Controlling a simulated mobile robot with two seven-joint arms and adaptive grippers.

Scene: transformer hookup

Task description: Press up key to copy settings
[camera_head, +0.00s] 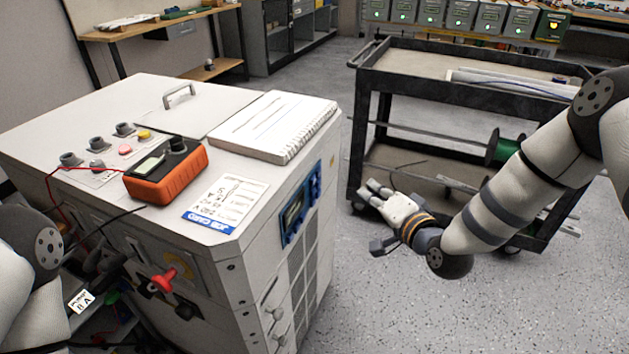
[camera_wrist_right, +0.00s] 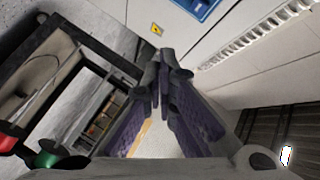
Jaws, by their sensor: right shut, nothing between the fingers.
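A blue-framed control panel (camera_head: 300,208) with a small dark display is on the right side face of the white cabinet (camera_head: 285,255). Its keys are too small to tell apart. My right gripper (camera_head: 372,190) is shut and empty, in the air to the right of the panel and clearly apart from it. In the right wrist view the closed fingertips (camera_wrist_right: 163,68) point towards the cabinet side, and part of the blue panel (camera_wrist_right: 203,8) shows at the top edge.
An orange multimeter (camera_head: 165,172) with leads, a job card (camera_head: 225,203) and a thick white book (camera_head: 273,125) lie on the cabinet top. A dark cart (camera_head: 440,60) with cable spools stands behind my right arm. The floor (camera_head: 390,310) right of the cabinet is clear.

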